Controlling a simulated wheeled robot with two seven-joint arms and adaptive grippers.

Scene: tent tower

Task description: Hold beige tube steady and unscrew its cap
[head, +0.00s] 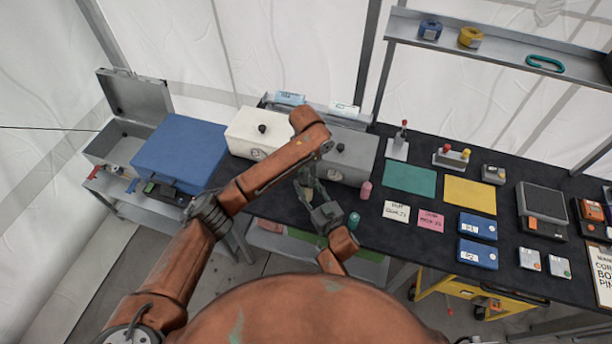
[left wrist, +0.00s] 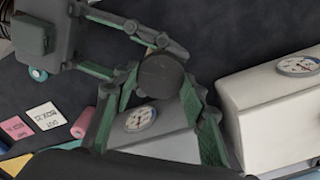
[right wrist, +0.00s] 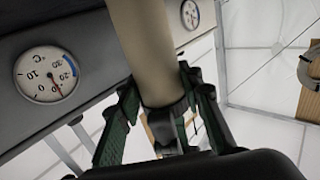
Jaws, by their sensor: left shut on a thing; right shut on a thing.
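The beige tube (right wrist: 143,45) runs down from the top of the right wrist view into the fingers of my right gripper (right wrist: 158,88), which is shut on it near its dark end. The dark round cap (left wrist: 163,73) faces the left wrist camera, between the fingers of my left gripper (left wrist: 161,88). The left gripper looks shut on the cap. My right gripper's fingers come in from the upper left there, beside the cap. In the head view the two grippers meet above the dark table (head: 290,207), and the tube and cap are mostly hidden by them.
Cream (head: 246,130) and grey (head: 352,150) boxes with dial gauges stand close behind the grippers. A pink bottle (head: 365,190) and a teal bottle (head: 354,220) stand just right. A blue case (head: 180,150) is left. Cards and mats cover the table further right.

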